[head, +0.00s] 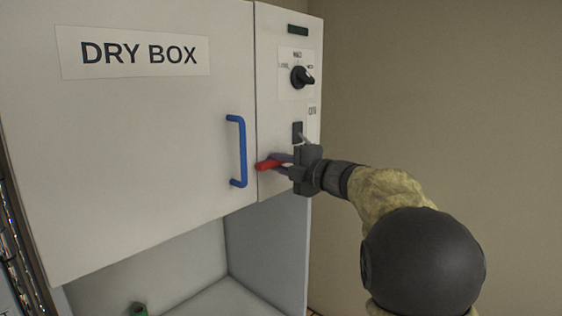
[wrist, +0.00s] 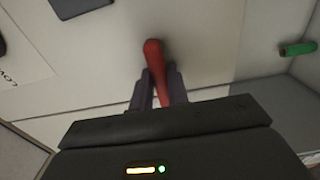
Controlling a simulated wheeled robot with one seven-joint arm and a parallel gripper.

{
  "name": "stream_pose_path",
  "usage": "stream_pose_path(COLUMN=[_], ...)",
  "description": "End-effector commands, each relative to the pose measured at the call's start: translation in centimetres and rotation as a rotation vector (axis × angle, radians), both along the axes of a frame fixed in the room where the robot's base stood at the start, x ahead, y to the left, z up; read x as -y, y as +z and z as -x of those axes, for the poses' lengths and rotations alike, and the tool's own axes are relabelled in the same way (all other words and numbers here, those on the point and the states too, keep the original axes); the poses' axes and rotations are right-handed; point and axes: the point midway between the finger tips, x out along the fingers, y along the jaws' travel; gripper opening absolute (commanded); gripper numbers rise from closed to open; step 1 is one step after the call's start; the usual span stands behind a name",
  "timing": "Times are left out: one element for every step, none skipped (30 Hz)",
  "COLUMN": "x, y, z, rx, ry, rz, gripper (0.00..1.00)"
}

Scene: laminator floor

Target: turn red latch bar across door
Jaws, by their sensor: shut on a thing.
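The red latch bar (head: 268,165) is on the panel right of the dry box door (head: 140,150). My gripper (head: 282,160) is shut on the bar from the right. In the wrist view the bar (wrist: 153,60) stands between the two dark fingers (wrist: 158,88), its rounded end reaching beyond them. The bar's pivot is hidden by my gripper.
Above the latch are a black knob (head: 301,77) and a dark switch (head: 297,131). A bare wall (head: 440,90) is to the right.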

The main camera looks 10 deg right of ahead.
Motion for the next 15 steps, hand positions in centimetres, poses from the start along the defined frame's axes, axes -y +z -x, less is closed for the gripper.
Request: stream_pose_path(x=[0.10, 0.10, 0.10, 0.10, 0.10, 0.10, 0.09, 0.10, 0.09, 0.09, 0.09, 0.09, 0.09, 0.09, 0.08], y=[-0.03, -0.04, -0.05, -0.06, -0.07, -0.08, -0.09, -0.09, -0.10, -0.10, -0.11, -0.11, -0.11, -0.12, -0.11], z=[-0.03, -0.03, -0.03, -0.02, -0.02, -0.02, -0.03, -0.02, -0.03, -0.03, -0.03, -0.03, -0.03, -0.03, -0.02], rx=[-0.006, -0.007, -0.009, -0.010, -0.010, -0.010, -0.010, -0.010, -0.010, -0.010, -0.010, -0.010, -0.010, -0.010, -0.010], ry=[-0.003, -0.003, -0.002, -0.002, -0.002, -0.002, -0.002, -0.002, -0.002, -0.002, -0.002, -0.002, -0.002, -0.002, -0.002], rz=[-0.006, -0.008, -0.011, -0.012, -0.012, -0.012, -0.012, -0.012, -0.012, -0.012, -0.012, -0.012, -0.012, -0.012, -0.012], gripper=[0.00, 0.00, 0.00, 0.00, 0.00, 0.00, 0.00, 0.00, 0.00, 0.00, 0.00, 0.00, 0.00, 0.22, 0.30])
